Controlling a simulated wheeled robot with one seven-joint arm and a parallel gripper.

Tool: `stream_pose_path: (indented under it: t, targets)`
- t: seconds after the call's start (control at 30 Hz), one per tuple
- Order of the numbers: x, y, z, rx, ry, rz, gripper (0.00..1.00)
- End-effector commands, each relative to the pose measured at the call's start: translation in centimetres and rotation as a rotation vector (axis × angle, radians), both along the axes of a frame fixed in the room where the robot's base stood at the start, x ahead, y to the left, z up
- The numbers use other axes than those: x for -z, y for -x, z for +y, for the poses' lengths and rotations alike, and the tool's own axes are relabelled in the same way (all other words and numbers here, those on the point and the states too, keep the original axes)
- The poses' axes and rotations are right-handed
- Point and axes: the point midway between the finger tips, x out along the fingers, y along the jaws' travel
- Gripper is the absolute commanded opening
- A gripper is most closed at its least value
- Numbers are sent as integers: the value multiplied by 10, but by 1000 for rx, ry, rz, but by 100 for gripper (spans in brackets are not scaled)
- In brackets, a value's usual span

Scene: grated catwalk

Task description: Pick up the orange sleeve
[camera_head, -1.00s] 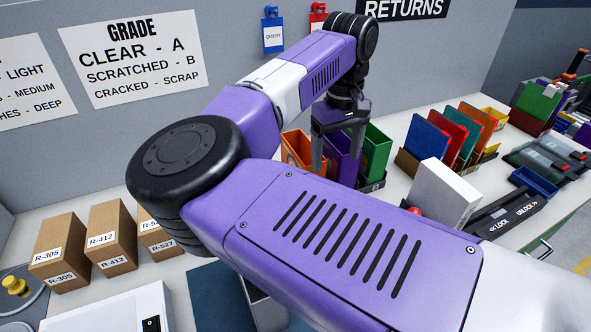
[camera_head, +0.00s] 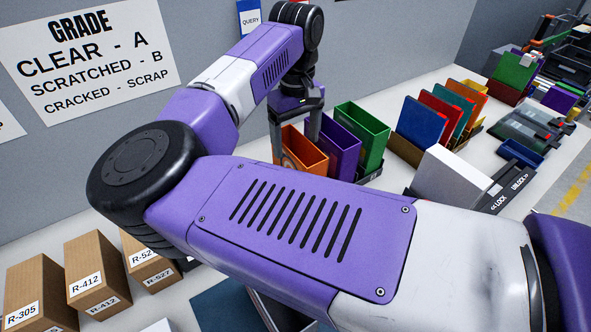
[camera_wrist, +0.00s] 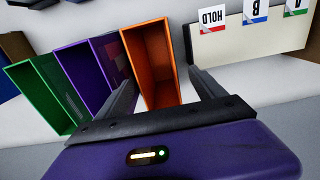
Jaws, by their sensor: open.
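The orange sleeve (camera_head: 305,160) is an upright, open-topped box at the left end of a row of coloured sleeves on the bench. In the wrist view the orange sleeve (camera_wrist: 150,65) lies between the two fingers of my gripper (camera_wrist: 161,72). One finger is on its purple-neighbour side, the other on its free side. My gripper (camera_head: 295,145) is open and points down over the sleeve in the head view. Whether either finger touches it I cannot tell. The sleeve's lower part is partly hidden by my arm in the head view.
A purple sleeve (camera_head: 341,150) and a green sleeve (camera_head: 362,138) stand close beside the orange one. A pale box with HOLD, B and A tags (camera_wrist: 245,35) is on its other side in the wrist view. Cardboard boxes (camera_head: 92,272) stand at the front left.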

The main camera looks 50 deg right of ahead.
Motion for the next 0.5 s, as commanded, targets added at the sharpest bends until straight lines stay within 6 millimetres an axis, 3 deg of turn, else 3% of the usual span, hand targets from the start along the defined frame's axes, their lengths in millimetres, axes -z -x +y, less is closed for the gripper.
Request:
stream_pose_path:
  t: [0.3, 0.5]
  targets:
    - [37, 4, -3, -2, 1, 4, 79]
    - [50, 3, -2, -1, 0, 0, 79]
